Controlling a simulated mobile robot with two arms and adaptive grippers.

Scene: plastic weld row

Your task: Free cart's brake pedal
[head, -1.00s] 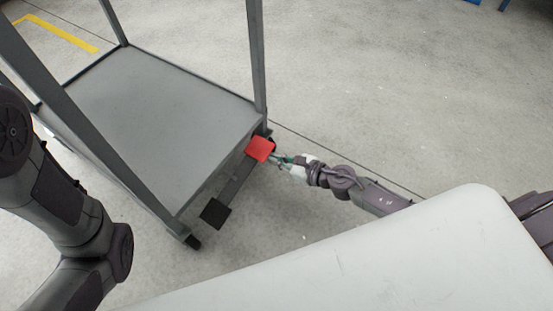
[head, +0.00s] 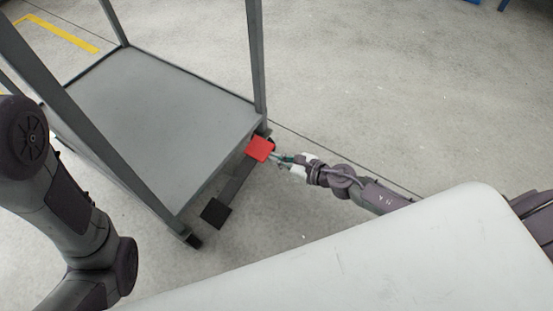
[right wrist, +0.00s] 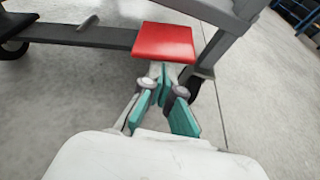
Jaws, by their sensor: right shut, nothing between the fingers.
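The grey cart (head: 150,100) stands on the floor at the left in the head view. A bar along its near end carries a red pedal (head: 261,149) at its right end and a black pedal (head: 216,213) at its left end. The red pedal (right wrist: 164,42) shows flat and wide in the right wrist view. My right gripper (head: 279,157) is shut and empty, its tips at the near edge of the red pedal. In the right wrist view its fingertips (right wrist: 160,72) overlap that edge; I cannot tell whether they touch. My left gripper is out of frame.
Dark wheels sit under the cart, one near the red pedal (right wrist: 190,84) and one at the left corner (head: 193,240). My left arm is at the left edge. Open concrete floor (head: 400,90) lies right of the cart.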

